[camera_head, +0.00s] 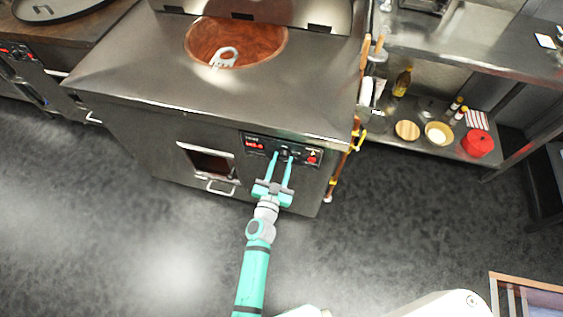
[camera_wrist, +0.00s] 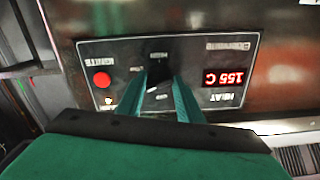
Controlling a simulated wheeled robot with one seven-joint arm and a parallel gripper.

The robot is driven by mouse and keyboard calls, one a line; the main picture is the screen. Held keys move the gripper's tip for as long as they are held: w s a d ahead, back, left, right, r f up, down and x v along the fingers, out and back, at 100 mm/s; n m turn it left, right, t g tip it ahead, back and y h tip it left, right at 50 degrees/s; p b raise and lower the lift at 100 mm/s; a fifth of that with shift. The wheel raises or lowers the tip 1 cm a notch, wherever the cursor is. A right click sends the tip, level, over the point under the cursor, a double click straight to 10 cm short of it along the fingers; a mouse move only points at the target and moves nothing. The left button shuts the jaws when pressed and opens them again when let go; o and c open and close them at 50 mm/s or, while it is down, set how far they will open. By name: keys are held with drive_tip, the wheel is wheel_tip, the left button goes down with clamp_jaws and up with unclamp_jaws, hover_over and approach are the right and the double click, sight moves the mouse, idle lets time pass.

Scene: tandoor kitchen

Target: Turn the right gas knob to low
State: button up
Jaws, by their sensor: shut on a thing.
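A dark gas knob (camera_wrist: 158,76) sits in the middle of the control panel on the front of the steel tandoor (camera_head: 200,95). In the wrist view the panel (camera_wrist: 215,55) appears upside down, with small labels around the knob. My teal gripper (camera_head: 283,157) reaches the panel from the front, and its two fingers (camera_wrist: 160,84) are shut on the knob, one on each side. The fingers cover part of the knob, so its pointer setting cannot be read. No second knob can be made out.
A small oven door (camera_head: 208,163) with a handle is left of the panel. Yellow gas piping (camera_head: 340,165) runs down the right side.

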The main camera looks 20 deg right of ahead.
drive_tip(key=m, duration=0.9)
drive_tip(key=shift+w+a, duration=0.1)
drive_tip(key=shift+a, duration=0.15)
drive_tip(key=shift+m, duration=0.3)
drive_tip(key=o, duration=1)
drive_tip(key=shift+o, duration=0.3)
drive_tip(key=shift+d, duration=0.1)
